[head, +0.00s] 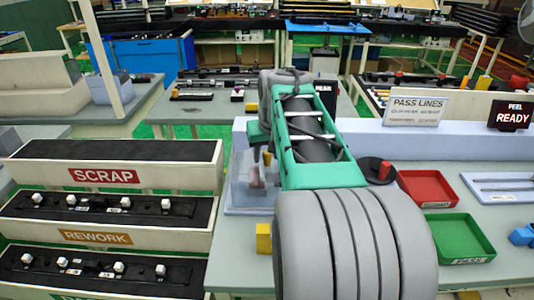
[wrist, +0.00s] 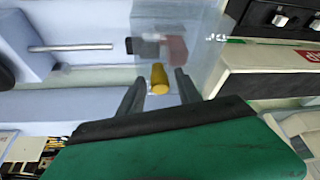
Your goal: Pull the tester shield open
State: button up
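The tester shield is a clear, see-through box (head: 241,185) left of my arm on the bench in the head view. It also shows in the wrist view (wrist: 203,30), with blurred dark and reddish shapes behind its wall. A yellow round knob (wrist: 158,74) stands out in front of the shield in the wrist view. My gripper (wrist: 160,82) is open, with its two dark fingers on either side of the knob. Gaps show between the knob and both fingers. In the head view my arm hides most of the gripper and the shield's right side.
Scrap (head: 120,150) and rework (head: 100,205) racks stand close on the left. A yellow block (head: 263,238) is at the bench's left edge. A red tray (head: 428,187), a green tray (head: 460,237) and a dark round base with a red knob (head: 376,168) are right of my arm.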

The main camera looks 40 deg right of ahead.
grip_shut()
dwell(1.2)
